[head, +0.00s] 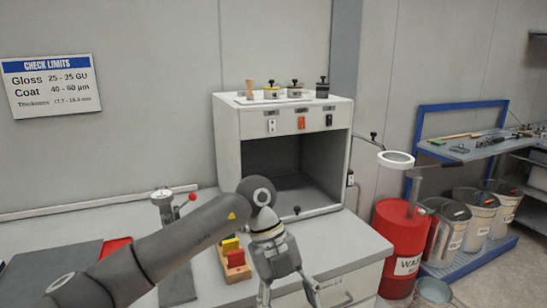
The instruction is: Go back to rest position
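My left arm comes in from the lower left, with its gripper (288,293) hanging down over the front of the white bench (345,245). The two fingers are spread apart with nothing seen between them. The lower fingertips reach the bottom edge of the picture. My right gripper is not in view. A wooden block holder (238,275) with yellow and red pieces sits on the bench just left of the gripper, partly behind my arm.
A white open-fronted cabinet (228,150) stands behind the gripper, with several small items on top. A red waste drum (395,225) stands right of the bench. A blue-framed shelf (420,130) with bins is at far right. A metal stand (163,205) is behind my arm.

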